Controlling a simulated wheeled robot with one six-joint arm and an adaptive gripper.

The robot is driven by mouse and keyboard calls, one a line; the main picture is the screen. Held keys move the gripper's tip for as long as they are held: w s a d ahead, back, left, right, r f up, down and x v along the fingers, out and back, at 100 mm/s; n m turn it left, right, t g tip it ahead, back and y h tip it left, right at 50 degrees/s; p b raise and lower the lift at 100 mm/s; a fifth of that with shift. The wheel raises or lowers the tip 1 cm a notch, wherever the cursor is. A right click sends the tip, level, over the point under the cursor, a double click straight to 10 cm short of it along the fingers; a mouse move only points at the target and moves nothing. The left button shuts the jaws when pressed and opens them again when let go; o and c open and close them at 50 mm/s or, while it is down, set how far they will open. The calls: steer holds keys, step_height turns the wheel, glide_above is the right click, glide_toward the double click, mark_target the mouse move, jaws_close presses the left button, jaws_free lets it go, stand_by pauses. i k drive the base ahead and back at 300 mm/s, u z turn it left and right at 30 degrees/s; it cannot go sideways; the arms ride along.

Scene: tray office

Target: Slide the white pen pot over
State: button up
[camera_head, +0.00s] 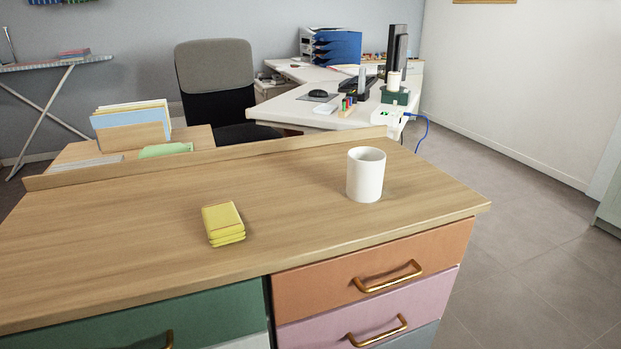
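The white pen pot (365,176) stands upright on the wooden top of the drawer cabinet (290,190), towards its right end. It is a plain cylinder with an open top, and no pens show above its rim. My gripper is not in view, so its state and its place relative to the pot do not show.
A stack of yellow pads (223,223) lies on the cabinet top, left of the pot and nearer the front edge. A low wooden ledge (210,158) runs along the back. Bare wood lies between pads and pot. A white desk (320,108) and an office chair (222,85) stand behind.

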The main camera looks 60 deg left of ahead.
mark_target(366, 164)
steer(key=u, duration=1.9)
